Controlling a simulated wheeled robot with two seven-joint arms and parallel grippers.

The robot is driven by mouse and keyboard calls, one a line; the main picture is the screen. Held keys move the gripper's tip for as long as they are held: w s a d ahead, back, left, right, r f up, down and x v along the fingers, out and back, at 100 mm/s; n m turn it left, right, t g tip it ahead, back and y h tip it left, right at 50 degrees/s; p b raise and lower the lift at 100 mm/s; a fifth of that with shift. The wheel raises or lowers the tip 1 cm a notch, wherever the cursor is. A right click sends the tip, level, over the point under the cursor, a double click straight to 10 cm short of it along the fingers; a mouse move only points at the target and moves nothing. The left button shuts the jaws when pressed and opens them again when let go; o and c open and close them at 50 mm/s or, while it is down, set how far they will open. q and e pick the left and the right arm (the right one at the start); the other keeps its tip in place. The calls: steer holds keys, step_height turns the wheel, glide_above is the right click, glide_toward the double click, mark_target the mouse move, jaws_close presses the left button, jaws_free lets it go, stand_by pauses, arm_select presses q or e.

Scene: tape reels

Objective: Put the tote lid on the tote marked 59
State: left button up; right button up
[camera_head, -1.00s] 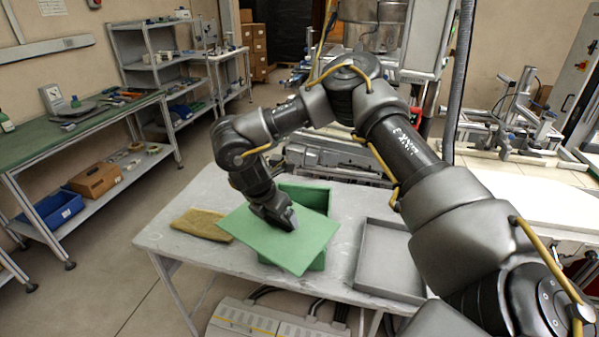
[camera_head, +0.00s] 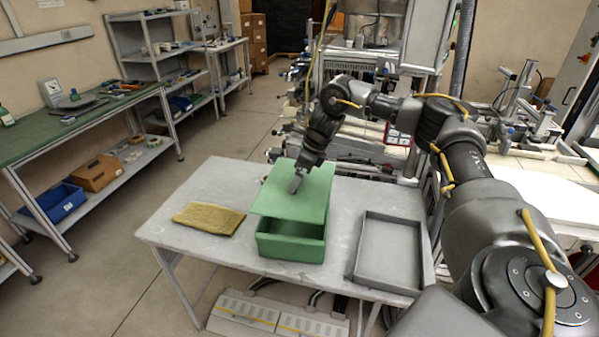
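The green tote (camera_head: 290,248) stands on the grey table, its front wall and the front of its opening showing. No number can be read on it. The flat green tote lid (camera_head: 278,198) is above the back part of the tote and hides it; I cannot tell whether they touch. My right gripper (camera_head: 294,184), on the arm coming in from the right, is shut on the lid near its middle; the exact grip point is hidden by the fingers. My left gripper is not in view.
A shallow grey tray (camera_head: 388,250) lies on the table (camera_head: 180,242) to the right of the tote. A folded yellow-brown cloth (camera_head: 208,218) lies to its left. Machinery stands close behind the table. The table's left front is clear.

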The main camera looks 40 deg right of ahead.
mark_target(303, 185)
steer(key=shift+d+r+n, duration=0.1)
steer(key=shift+d+n, duration=0.2)
steer(key=shift+n, duration=0.2)
step_height(303, 185, down, 6)
steer(key=b, duration=0.5)
steer(key=shift+f+b, duration=0.4)
steer(key=shift+f, duration=0.3)
steer(key=o, duration=0.8)
steer(key=shift+r, duration=0.1)
